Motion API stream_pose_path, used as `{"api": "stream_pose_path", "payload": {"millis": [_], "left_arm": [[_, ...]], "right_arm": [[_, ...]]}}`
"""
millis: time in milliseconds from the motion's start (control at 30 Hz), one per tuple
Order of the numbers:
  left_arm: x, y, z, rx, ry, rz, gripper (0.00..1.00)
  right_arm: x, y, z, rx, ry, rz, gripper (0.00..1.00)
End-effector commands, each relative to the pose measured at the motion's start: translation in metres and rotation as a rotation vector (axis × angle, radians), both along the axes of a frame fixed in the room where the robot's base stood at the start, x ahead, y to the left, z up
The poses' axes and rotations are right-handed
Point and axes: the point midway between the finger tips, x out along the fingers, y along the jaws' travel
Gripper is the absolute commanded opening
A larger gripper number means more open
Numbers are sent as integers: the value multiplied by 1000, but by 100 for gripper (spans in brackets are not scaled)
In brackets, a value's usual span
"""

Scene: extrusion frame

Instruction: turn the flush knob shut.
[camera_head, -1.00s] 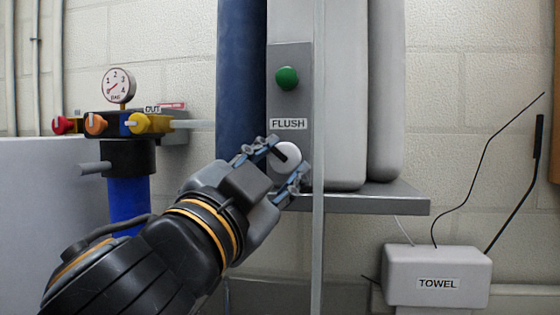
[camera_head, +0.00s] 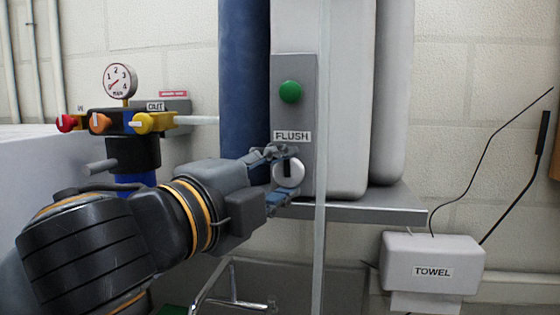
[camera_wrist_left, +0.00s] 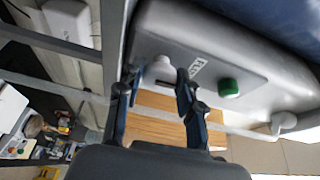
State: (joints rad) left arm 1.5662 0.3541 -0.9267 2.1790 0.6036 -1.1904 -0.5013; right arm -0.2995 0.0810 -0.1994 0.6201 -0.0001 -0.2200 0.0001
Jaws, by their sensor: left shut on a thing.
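The flush knob (camera_head: 289,174) is a round white knob with a black mark, on a grey panel (camera_head: 307,125) below the FLUSH label (camera_head: 292,136). Its black mark stands about upright. My left gripper (camera_head: 281,177) reaches in from the left and is shut on the knob, one finger above it and one below. A green button (camera_head: 290,92) sits above the label. My right gripper is in neither view.
A thin vertical post (camera_head: 321,240) stands just right of the knob. A grey shelf (camera_head: 375,211) juts out at lower right. On the left are a gauge (camera_head: 119,81) and red, orange and yellow valve knobs (camera_head: 142,123). A TOWEL box (camera_head: 430,258) is on the right.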

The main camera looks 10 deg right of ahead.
Motion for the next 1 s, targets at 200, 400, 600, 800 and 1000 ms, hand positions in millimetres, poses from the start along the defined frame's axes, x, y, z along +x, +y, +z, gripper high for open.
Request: {"api": "stream_pose_path", "payload": {"millis": [200,400,600,800,1000], "left_arm": [[0,0,1,53,-22,0,5],[0,0,0,66,-28,0,5],[0,0,0,66,-29,0,5],[0,0,0,66,-28,0,57],[0,0,0,65,-27,0,59]], "right_arm": [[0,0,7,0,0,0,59],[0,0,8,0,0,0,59],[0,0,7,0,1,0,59],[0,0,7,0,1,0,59],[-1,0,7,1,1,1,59]]}}
